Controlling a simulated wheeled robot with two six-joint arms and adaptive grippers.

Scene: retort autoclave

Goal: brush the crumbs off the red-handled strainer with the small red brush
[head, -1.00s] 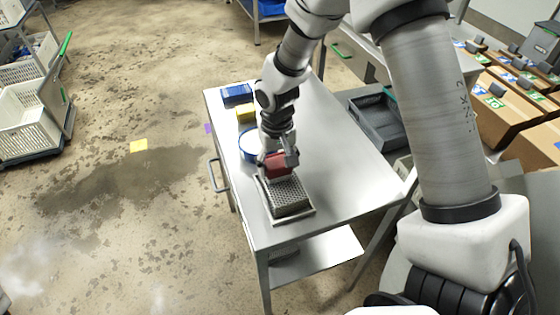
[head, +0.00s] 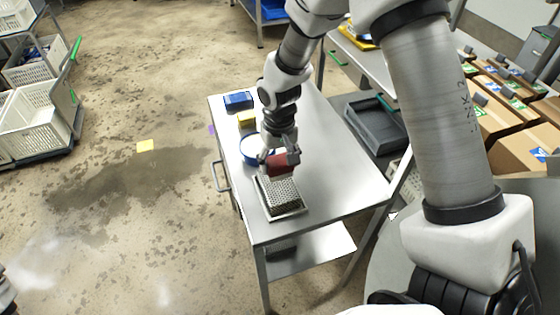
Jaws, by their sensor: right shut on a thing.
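My right gripper (head: 279,158) is shut on the small red brush (head: 278,166), held at the far end of the strainer. Whether the brush touches the mesh is unclear. The strainer (head: 283,193) is a grey perforated piece lying on a shallow metal tray (head: 289,216) near the front of the steel table. I cannot make out its red handle; the gripper and brush cover its far end. Crumbs are too small to tell. My left gripper is not in view.
On the steel table (head: 336,170), a blue-rimmed white dish (head: 248,150), a yellow block (head: 246,118) and a blue box (head: 238,100) stand behind the strainer. The table's right side is clear. A grey crate (head: 372,125) and cardboard boxes (head: 520,130) are farther right.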

